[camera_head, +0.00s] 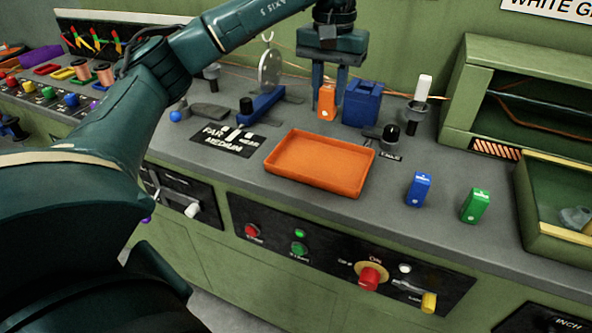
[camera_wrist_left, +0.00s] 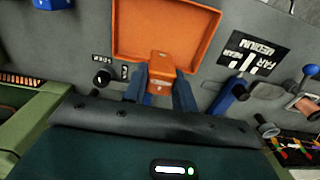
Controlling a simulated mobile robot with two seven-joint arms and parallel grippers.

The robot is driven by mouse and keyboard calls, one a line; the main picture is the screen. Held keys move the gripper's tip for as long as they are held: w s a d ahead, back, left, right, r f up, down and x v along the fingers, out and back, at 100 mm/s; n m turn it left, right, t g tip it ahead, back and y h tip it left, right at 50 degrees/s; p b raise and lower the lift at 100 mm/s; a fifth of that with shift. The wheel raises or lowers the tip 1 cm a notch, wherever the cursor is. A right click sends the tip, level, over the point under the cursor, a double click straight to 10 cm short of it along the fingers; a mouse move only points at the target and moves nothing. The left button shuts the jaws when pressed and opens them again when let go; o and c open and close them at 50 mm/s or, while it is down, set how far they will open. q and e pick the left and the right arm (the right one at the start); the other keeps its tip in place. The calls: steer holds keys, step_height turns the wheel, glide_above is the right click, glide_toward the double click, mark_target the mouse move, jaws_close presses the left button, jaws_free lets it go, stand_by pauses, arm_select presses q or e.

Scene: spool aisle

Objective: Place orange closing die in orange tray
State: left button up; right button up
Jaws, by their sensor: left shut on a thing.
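The orange closing die (camera_head: 327,101) is a small orange block between the fingers of my left gripper (camera_head: 328,92), behind the tray in the head view. The die also shows in the left wrist view (camera_wrist_left: 161,72), with a finger of the left gripper (camera_wrist_left: 160,85) on each side of it. The left gripper is shut on the die. The orange tray (camera_head: 312,187) is shallow, rectangular and empty, and lies on the grey bench in front of the die. The tray also shows in the left wrist view (camera_wrist_left: 199,48). My right gripper is not in view.
A blue block (camera_head: 361,103) stands right beside the gripper. A blue die (camera_head: 418,189) and a green die (camera_head: 475,206) stand to the tray's right. Black knobs (camera_head: 390,134) and a label plate (camera_head: 228,139) flank the tray. A green cabinet (camera_head: 466,100) is at the right.

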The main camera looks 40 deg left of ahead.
mark_target(324, 119)
arm_select(q)
steer(key=shift+s+d+f, duration=0.1)
steer(key=shift+s+f, duration=0.1)
steer(key=shift+s, duration=0.25)
steer(key=shift+s+f, duration=0.2)
step_height(324, 119, down, 6)
steer(key=shift+r+b, duration=0.25)
steer(key=shift+b, duration=0.2)
steer(key=shift+f, duration=2.1)
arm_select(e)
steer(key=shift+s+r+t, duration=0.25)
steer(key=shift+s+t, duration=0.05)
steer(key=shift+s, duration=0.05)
arm_select(q)
steer(key=shift+f, duration=0.2)
steer(key=o, duration=1.1)
steer(key=shift+c, duration=0.2)
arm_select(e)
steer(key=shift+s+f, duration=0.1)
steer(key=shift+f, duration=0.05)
